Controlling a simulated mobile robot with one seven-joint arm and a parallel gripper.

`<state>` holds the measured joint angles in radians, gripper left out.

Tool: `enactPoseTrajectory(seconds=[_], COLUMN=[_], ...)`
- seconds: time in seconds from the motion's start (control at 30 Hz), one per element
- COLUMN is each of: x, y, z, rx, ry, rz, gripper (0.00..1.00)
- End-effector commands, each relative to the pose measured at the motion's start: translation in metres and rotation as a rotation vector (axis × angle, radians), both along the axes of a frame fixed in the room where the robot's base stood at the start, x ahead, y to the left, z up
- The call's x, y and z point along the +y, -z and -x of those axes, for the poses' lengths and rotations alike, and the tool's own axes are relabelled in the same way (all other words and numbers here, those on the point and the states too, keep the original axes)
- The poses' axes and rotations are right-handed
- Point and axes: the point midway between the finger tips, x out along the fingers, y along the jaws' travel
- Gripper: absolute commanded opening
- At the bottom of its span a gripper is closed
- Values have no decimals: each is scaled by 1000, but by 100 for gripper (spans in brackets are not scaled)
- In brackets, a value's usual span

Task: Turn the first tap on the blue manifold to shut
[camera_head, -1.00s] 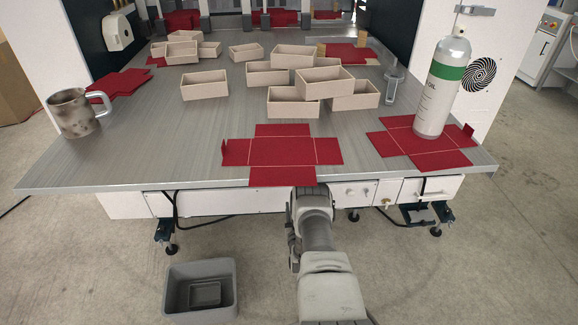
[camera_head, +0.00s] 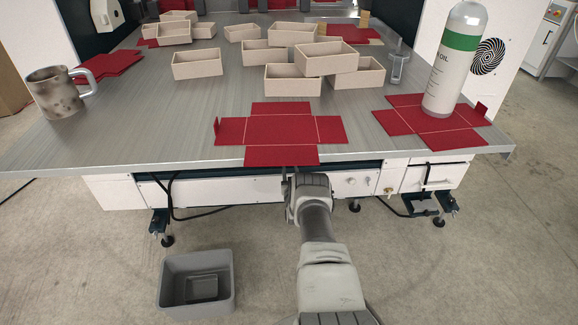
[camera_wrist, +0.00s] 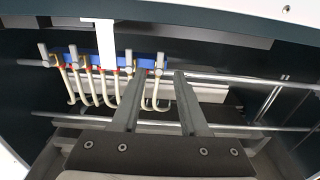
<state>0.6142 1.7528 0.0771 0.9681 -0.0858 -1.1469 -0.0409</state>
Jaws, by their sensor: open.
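The blue manifold (camera_wrist: 88,58) shows in the wrist view at the upper left, inside a dark recess. Several grey tap levers stand along it, one at its left end (camera_wrist: 45,54) and one at its right end (camera_wrist: 160,63). Pale curved pipes hang below it. A white vertical strip covers part of its middle. My gripper (camera_wrist: 160,76) is open and empty. Its fingertips appear just below and right of the manifold's right end; the gap in depth is hard to judge. In the head view, my wrist is at the table's front edge and the manifold is hidden.
Metal rails (camera_wrist: 240,125) run across the recess behind and right of my fingers. Above my arm is the tabletop (camera_head: 180,130) with red flat blanks, tan boxes, a mug (camera_head: 55,95) and an oil bottle (camera_head: 452,70). A grey bin (camera_head: 168,295) stands on the floor.

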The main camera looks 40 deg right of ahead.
Motion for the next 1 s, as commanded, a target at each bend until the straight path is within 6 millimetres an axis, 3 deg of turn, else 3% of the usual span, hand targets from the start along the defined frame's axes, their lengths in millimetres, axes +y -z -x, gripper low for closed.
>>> enactPoseTrajectory(seconds=[0.33,0.8,1.0], x=[-22,-27,-27], y=[3,0,0], z=[-37,-45,-45], rx=[-1,-1,-1], ry=[-1,0,0], rz=[0,-1,-1], gripper=[44,44,8])
